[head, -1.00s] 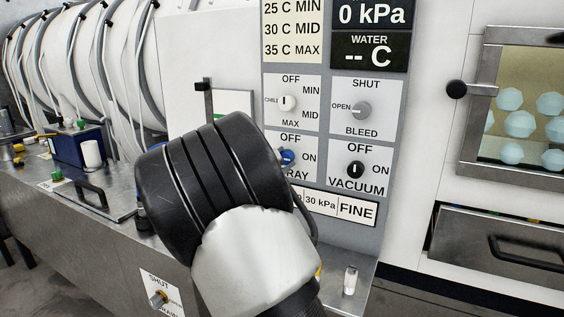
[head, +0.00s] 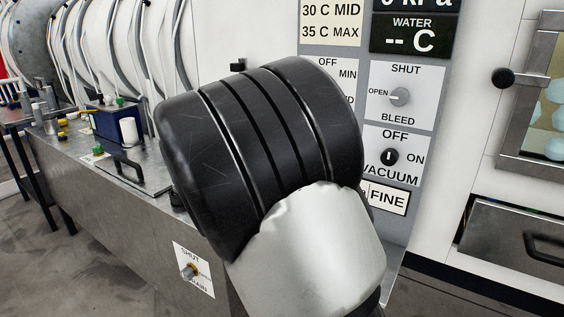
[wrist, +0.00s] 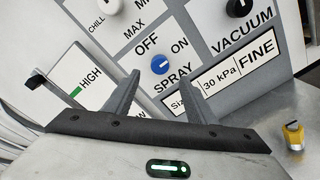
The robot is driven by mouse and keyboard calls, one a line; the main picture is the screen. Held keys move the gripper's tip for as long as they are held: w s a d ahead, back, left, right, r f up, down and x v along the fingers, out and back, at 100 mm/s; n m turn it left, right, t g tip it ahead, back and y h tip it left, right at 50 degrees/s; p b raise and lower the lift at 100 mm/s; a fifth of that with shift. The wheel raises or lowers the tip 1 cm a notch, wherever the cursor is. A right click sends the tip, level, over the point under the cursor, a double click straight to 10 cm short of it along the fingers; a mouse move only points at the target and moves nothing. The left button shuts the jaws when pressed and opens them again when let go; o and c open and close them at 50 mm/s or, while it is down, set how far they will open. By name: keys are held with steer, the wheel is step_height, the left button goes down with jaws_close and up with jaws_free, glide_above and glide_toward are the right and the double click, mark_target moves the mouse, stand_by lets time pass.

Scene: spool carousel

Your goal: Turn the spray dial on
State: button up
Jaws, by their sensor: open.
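The spray dial (wrist: 160,65) is a small round blue knob with a white mark, on a white plate lettered OFF, ON and SPRAY. I cannot tell surely which way its mark points. My gripper (wrist: 160,68) is open and empty, its two grey fingers reaching toward the panel on either side of the dial in the wrist view. Whether the fingers are level with the knob or short of it I cannot tell. In the head view my black and silver arm hides the spray dial and the gripper.
The vacuum dial (head: 389,157) is black, with the grey bleed dial (head: 400,97) above it. A lever (wrist: 37,80) sticks out by a HIGH label. A yellow-topped item (wrist: 293,135) lies at right in the wrist view. A drawer (head: 515,240) is at right.

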steer(key=v, duration=0.8)
steer(key=shift+p, duration=0.4)
